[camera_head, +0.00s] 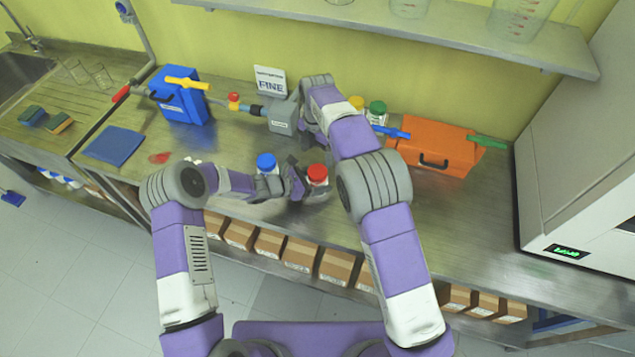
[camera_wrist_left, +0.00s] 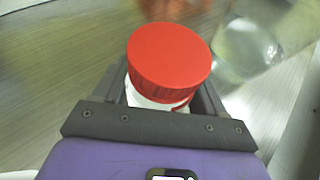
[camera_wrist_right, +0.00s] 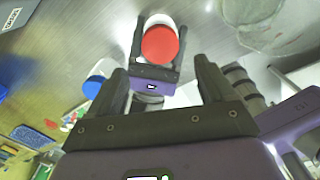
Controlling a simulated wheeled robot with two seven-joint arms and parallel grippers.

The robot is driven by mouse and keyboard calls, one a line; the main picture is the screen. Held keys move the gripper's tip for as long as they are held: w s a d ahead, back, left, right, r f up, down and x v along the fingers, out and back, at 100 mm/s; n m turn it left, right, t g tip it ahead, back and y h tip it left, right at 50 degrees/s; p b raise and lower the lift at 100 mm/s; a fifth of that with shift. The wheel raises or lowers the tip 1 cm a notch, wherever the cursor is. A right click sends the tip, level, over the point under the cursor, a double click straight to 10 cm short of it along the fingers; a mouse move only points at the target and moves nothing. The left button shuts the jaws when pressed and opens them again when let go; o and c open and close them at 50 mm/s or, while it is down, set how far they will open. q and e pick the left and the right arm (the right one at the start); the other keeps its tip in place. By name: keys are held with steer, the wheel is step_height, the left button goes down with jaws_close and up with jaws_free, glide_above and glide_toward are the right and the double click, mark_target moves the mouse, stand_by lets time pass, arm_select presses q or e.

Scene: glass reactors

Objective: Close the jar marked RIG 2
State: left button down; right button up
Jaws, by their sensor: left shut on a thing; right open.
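A white jar with a red lid (camera_head: 317,173) is held in my left gripper (camera_head: 298,184), above the middle of the bench. In the left wrist view the red lid (camera_wrist_left: 169,60) sits on top of the white body (camera_wrist_left: 150,100), between the fingers. I cannot tell whether the lid is screwed tight. No RIG 2 marking is readable, so I cannot tell if this is that jar. My right gripper (camera_wrist_right: 161,68) is open and empty, with the red-lidded jar beyond its fingertips. In the head view its fingers are mostly hidden by my right arm.
A blue-lidded jar (camera_head: 266,164) stands left of the held jar. Green-lidded (camera_head: 377,109) and yellow-lidded (camera_head: 356,102) jars stand at the back. A blue box (camera_head: 180,100) is at left, an orange box (camera_head: 436,143) at right. A shelf (camera_head: 430,35) runs above. The front right bench is clear.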

mark_target(318, 171)
steer(key=shift+f, duration=4)
steer(key=c, duration=1.1)
steer(key=shift+o, duration=0.2)
steer(key=m, duration=1.3)
